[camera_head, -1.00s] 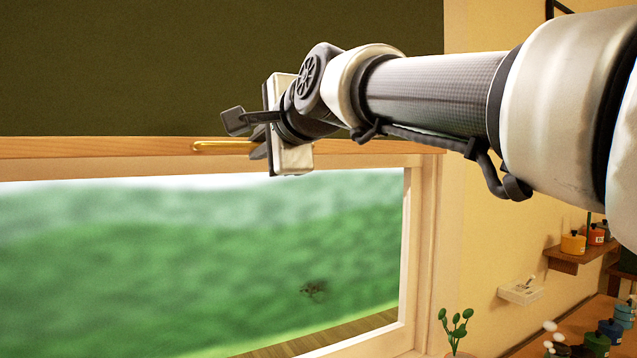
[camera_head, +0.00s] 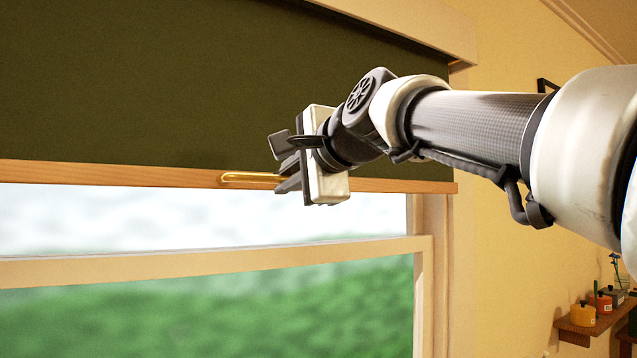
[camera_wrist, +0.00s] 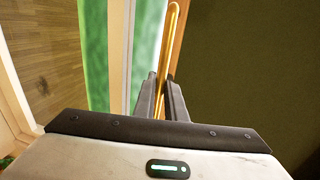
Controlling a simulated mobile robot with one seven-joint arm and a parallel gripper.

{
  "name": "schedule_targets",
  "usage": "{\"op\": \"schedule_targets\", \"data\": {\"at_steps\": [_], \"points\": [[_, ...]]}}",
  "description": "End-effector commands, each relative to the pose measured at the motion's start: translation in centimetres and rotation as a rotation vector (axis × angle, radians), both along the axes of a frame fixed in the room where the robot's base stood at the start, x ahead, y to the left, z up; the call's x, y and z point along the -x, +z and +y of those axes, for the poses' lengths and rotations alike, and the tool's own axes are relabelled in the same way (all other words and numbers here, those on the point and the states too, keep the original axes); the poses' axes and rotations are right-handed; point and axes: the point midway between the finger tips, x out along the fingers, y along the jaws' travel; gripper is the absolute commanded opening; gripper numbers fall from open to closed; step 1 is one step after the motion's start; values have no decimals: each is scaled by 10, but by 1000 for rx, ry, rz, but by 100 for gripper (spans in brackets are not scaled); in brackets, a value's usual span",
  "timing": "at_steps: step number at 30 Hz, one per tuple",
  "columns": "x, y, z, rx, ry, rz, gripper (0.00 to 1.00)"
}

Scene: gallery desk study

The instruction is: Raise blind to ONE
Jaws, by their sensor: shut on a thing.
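The dark green blind (camera_head: 150,90) covers the upper part of the window in the head view. A wooden bar (camera_head: 90,173) runs along its bottom edge and bears a brass handle (camera_head: 240,178). My gripper (camera_head: 284,165) is at the right part of this handle, its fingers shut on it. In the wrist view the brass handle (camera_wrist: 172,50) runs up from between my two fingers (camera_wrist: 163,92). The blind (camera_wrist: 250,70) fills the right side there. The part of the handle inside the fingers is hidden.
Below the bar, the window (camera_head: 200,315) shows blurred green and white. Its pale frame rail (camera_head: 120,268) crosses the pane. A pale box (camera_head: 400,20) tops the blind. A wall shelf (camera_head: 590,330) with small jars is at the lower right.

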Motion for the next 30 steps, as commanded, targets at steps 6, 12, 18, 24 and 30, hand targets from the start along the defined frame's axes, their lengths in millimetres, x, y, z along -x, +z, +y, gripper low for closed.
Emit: {"op": "schedule_targets", "data": {"at_steps": [6,12,18,24,30], "points": [[0,0,0,-1,1,-1,0],[0,0,0,-1,1,1,30],[0,0,0,-1,1,1,30],[14,3,-9,-3,-1,-3,30],[52,12,-32,-3,-2,-4,30]]}}
